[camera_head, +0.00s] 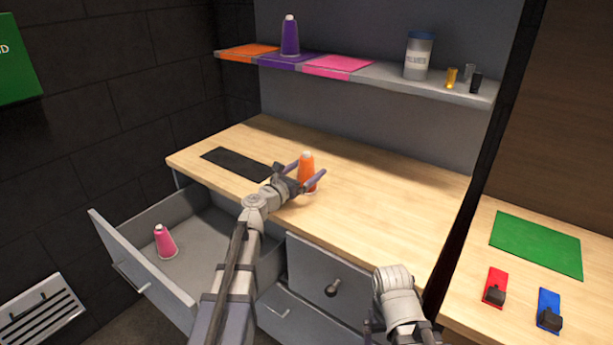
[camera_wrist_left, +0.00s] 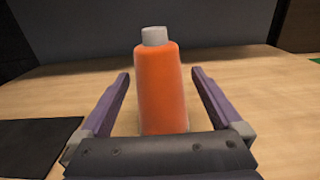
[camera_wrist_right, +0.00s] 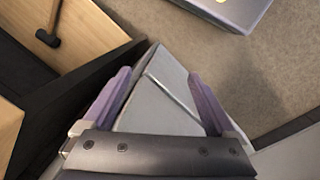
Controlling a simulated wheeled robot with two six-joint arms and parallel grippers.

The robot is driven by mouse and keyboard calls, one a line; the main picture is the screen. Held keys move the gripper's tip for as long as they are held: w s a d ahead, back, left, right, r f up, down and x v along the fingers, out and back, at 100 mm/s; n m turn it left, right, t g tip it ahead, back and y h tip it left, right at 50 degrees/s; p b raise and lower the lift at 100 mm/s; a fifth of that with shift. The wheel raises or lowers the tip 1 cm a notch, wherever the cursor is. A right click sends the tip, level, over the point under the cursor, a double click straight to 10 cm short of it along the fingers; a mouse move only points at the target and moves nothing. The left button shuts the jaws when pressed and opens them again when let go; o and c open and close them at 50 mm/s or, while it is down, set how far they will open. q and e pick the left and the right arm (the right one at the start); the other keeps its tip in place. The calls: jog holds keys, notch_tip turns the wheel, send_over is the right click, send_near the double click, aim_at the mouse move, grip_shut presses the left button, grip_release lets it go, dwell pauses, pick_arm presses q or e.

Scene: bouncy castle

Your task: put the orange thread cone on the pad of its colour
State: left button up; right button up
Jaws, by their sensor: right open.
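The orange thread cone (camera_head: 306,172) stands upright on the wooden worktop, with a pale tip. My left gripper (camera_head: 305,174) is open around it, one finger on each side. In the left wrist view the orange cone (camera_wrist_left: 162,88) stands between the fingers (camera_wrist_left: 160,90), with a gap on both sides. The orange pad (camera_head: 247,52) lies bare at the left end of the shelf. My right gripper (camera_wrist_right: 160,95) is open and empty in the right wrist view, low in front of the desk; in the head view its fingers are mostly hidden.
A purple cone (camera_head: 290,38) stands on the purple pad (camera_head: 283,61), beside a pink pad (camera_head: 338,66). A jar (camera_head: 418,56) and small bottles share the shelf (camera_head: 440,87). A pink cone (camera_head: 165,242) stands in the open drawer (camera_head: 150,285). The worktop's right part is clear.

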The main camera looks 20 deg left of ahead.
aim_at(306, 152)
pick_arm(q)
grip_shut()
dwell(0.6)
notch_tip(306, 152, up, 10)
jog(key=p, duration=1)
jog(key=shift+r, duration=0.1)
